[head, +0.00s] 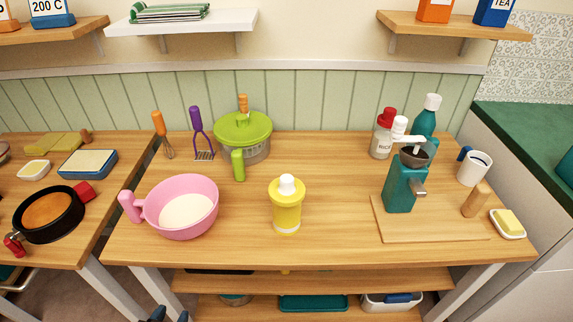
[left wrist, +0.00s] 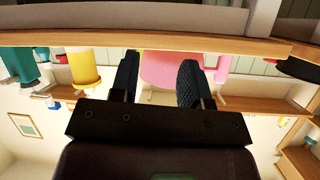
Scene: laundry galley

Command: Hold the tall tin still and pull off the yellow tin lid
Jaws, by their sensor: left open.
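The tall tin (head: 287,218) is yellow and stands upright near the front middle of the wooden table. The yellow tin lid (head: 287,193), with a white knob, sits on its top. In the left wrist view, which is upside down, the yellow tin (left wrist: 86,72) shows beside the fingers. My left gripper (head: 168,316) shows only as dark tips at the bottom edge of the head view, below the table's front edge and left of the tin. In the left wrist view my left gripper (left wrist: 157,78) is open and empty. My right gripper is not in view.
A pink bowl (head: 205,194) stands left of the tin. A green-lidded pot (head: 258,150) is behind it. A teal grinder (head: 399,188) stands on a wooden board (head: 420,230) to the right. The table around the tin is clear.

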